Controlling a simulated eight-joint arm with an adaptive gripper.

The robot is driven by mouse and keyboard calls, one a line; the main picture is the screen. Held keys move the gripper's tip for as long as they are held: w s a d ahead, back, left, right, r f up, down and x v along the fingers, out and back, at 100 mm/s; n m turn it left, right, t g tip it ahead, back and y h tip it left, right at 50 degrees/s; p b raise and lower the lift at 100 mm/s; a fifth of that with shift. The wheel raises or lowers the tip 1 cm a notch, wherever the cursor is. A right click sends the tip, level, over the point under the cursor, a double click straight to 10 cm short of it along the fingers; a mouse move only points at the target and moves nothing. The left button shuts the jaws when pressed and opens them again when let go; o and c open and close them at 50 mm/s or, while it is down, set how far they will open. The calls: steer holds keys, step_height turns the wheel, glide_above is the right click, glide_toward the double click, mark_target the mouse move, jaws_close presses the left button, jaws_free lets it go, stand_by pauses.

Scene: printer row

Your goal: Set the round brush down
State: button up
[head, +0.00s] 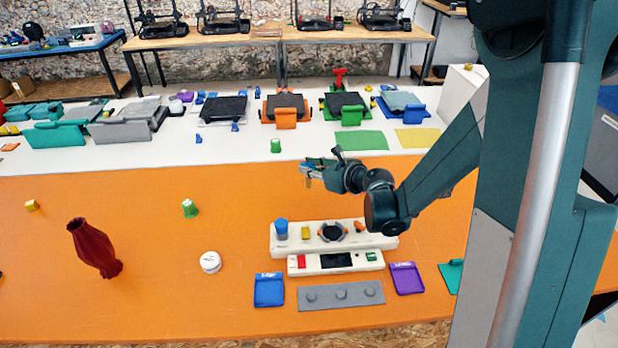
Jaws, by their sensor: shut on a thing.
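My gripper (311,170) is in the middle of the head view, reaching left from the arm, above the far part of the orange table top (120,310). It is shut on a small, thin thing, taken as the round brush (308,183). Only a small tan-orange bit of it shows below the fingertips; the fingers hide the rest. It appears held clear of the surface, with nothing directly under it that I can make out.
A cream tool holder (289,241) with several items stands nearer, below the gripper. A grey strip (341,296), blue tray (269,290) and purple tray (406,278) lie in front. A red vase (95,248), green cup (190,208) and white round tub (210,262) stand left.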

mark_target(309, 177)
steer(key=shift+f, duration=0.1)
steer(key=shift+f+b, duration=0.6)
steer(key=shift+f, duration=1.2)
steer(key=shift+f, duration=0.15)
steer(key=o, duration=0.8)
steer(key=shift+r, duration=0.2)
steer(key=p+v, duration=0.2)
steer(key=v, duration=1)
